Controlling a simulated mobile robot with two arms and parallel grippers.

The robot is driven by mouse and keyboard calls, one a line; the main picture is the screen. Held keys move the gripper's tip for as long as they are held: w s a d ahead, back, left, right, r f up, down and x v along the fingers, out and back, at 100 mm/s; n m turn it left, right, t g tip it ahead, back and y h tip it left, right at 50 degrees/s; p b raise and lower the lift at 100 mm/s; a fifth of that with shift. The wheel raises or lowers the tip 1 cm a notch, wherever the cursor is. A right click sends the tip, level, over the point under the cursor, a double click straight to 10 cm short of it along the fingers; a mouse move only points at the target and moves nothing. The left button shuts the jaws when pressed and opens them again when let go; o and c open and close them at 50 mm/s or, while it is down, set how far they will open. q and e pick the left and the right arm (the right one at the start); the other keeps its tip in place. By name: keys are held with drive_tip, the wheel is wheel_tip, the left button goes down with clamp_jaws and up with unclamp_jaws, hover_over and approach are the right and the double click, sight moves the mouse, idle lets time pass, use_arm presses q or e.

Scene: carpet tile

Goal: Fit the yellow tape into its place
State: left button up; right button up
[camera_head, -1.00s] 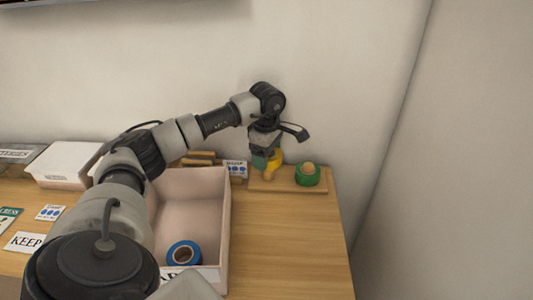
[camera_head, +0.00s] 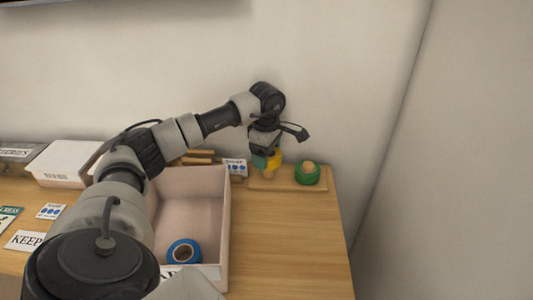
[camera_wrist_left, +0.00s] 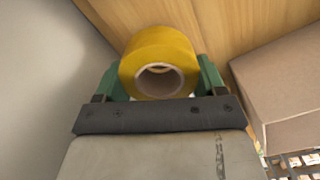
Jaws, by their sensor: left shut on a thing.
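The yellow tape (camera_head: 276,159) is a thick roll with a pale core. In the left wrist view the yellow tape (camera_wrist_left: 160,52) sits between the green fingers of my left gripper (camera_wrist_left: 158,80), which is shut on it. In the head view my left gripper (camera_head: 266,162) holds it low over the left part of a wooden board (camera_head: 288,187). A wooden peg (camera_head: 268,175) shows just below the tape. I cannot tell whether the tape touches the peg. A green tape roll (camera_head: 307,177) sits around another peg on the right. My right gripper is not in view.
An open pale bin (camera_head: 222,215) holds a blue tape roll (camera_head: 184,251). A small label card (camera_head: 236,167) stands left of the board. A white box (camera_head: 65,163) is at the far left. The wall is close behind the board, and the table's right side is clear.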

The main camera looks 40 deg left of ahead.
use_arm(q)
drive_tip(key=shift+f+b, duration=0.6)
drive_tip(key=shift+f, duration=0.4)
drive_tip(key=shift+f+b, duration=0.8)
drive_tip(key=shift+f, duration=0.55)
idle(1.1)
drive_tip(key=o, duration=1.1)
wheel_tip(320, 180, up, 11)
drive_tip(key=shift+f+b, duration=0.1)
drive_tip(key=shift+b, duration=0.25)
